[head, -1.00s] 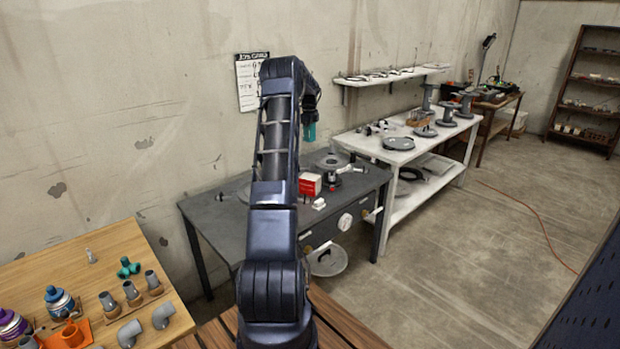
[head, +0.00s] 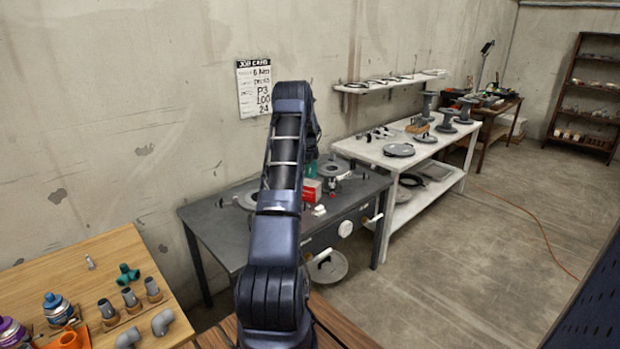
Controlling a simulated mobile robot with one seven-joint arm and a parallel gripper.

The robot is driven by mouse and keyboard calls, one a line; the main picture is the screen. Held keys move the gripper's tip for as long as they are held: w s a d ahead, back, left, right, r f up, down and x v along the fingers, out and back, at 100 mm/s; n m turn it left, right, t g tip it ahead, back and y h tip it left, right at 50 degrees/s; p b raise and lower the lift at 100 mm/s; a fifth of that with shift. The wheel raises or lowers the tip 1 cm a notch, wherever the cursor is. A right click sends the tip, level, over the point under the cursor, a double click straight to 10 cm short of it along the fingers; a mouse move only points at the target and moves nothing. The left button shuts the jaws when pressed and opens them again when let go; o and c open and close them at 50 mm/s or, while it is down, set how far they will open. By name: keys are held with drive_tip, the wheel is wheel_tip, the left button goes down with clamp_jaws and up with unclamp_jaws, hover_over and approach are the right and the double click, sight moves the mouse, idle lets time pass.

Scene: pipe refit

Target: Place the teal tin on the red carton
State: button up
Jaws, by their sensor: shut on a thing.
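The teal tin (head: 311,168) shows as a small strip just right of my arm, partly hidden by it. My gripper (head: 313,153), also mostly hidden behind the arm, is shut on the tin from above. The red carton (head: 312,189) sits on the dark grey bench (head: 222,233), with its left part behind my arm. The tin appears directly above the carton in the picture. I cannot tell whether the two touch.
A flanged grey part (head: 334,169) stands behind the carton, and a small white piece (head: 319,210) lies before it. A white bench (head: 425,152) stands at right.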

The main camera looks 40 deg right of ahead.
drive_tip(key=shift+f, duration=2.1)
drive_tip(key=shift+f, duration=0.15)
drive_tip(key=o, duration=1.1)
